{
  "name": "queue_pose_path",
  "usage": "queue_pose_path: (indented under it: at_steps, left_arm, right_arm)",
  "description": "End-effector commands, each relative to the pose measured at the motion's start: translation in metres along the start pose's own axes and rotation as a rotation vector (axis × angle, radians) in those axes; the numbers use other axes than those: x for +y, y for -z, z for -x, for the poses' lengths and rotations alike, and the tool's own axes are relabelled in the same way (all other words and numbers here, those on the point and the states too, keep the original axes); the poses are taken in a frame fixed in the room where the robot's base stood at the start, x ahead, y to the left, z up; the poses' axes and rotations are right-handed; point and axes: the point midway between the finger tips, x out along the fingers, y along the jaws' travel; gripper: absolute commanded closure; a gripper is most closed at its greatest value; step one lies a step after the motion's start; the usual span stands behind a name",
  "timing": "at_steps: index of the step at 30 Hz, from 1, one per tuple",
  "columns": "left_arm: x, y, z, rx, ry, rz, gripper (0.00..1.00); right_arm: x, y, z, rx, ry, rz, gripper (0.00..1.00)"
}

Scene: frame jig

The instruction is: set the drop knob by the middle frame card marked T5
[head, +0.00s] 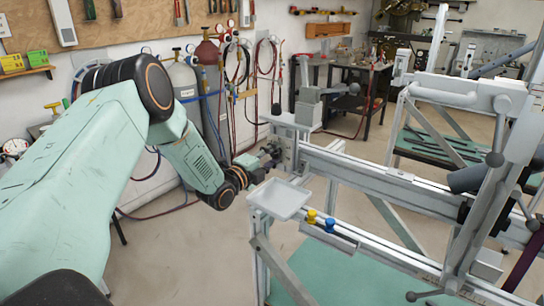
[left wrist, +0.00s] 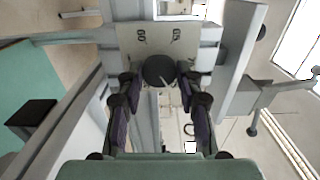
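My left gripper (head: 266,158) is at the left end of the frame jig (head: 350,175), in front of an end block. In the left wrist view, its two dark fingers (left wrist: 158,92) are apart, one on each side of a round dark knob (left wrist: 158,70). Gaps show between the fingers and the knob. The knob sits on a pale plate (left wrist: 128,42) with small dark markings. I cannot tell whether it is the drop knob. No card marked T5 can be read in either view. My right gripper is not in view.
A small pale tray (head: 280,198) stands just below the left gripper, with a yellow knob (head: 311,216) and a blue one (head: 330,225) beside it. Upright jig posts (head: 500,150) rise at the right. Gas cylinders (head: 183,80) stand by the back wall.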

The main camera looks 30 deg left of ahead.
Motion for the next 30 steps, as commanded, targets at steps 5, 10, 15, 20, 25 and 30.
queue_pose_path:
  at_steps: [5,10,15,20,25,30]
  left_arm:
    - [-0.002,0.0,-0.001,0.0,0.004,0.0,0.48]
    - [-0.001,0.0,0.0,0.0,0.002,0.0,0.43]
    - [0.0,0.0,0.001,0.0,0.001,0.001,0.43]
    - [0.0,-0.002,0.011,-0.003,-0.001,0.004,0.43]
    - [-0.001,-0.002,0.038,-0.005,0.001,0.007,0.43]
    - [-0.001,-0.002,0.066,-0.005,0.003,0.008,0.43]
  right_arm:
    - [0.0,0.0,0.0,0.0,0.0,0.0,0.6]
    - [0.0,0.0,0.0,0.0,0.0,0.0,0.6]
    - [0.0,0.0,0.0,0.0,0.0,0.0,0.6]
    - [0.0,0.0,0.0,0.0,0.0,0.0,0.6]
    - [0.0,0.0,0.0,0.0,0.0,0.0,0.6]
    - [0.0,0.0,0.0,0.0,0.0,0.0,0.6]
